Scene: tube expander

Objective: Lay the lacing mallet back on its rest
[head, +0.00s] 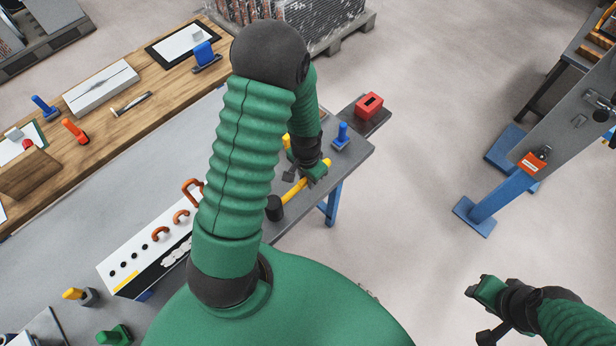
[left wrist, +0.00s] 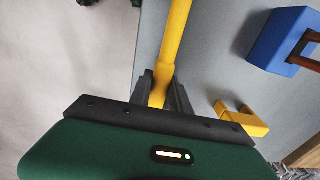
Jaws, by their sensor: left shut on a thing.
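The lacing mallet has a yellow handle (head: 294,190) and a black head (head: 274,208). It lies slanted over the grey bench near its right edge, head toward the lower left. My left gripper (head: 311,173) is shut on the handle. The left wrist view shows the handle (left wrist: 172,45) between the dark fingers (left wrist: 160,92); the head is out of that view. I cannot tell whether the mallet touches the bench. A yellow bracket (left wrist: 243,118) shows beside the fingers; I cannot tell whether it is the rest. My right gripper (head: 484,291) is away at the lower right, jaws unclear.
A blue-handled tool (head: 342,135) and a red block (head: 369,105) stand by the bench corner. A white panel with orange hooks (head: 150,250) stands left of my arm. A blue block (left wrist: 283,42) shows in the left wrist view. Open floor lies right of the bench.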

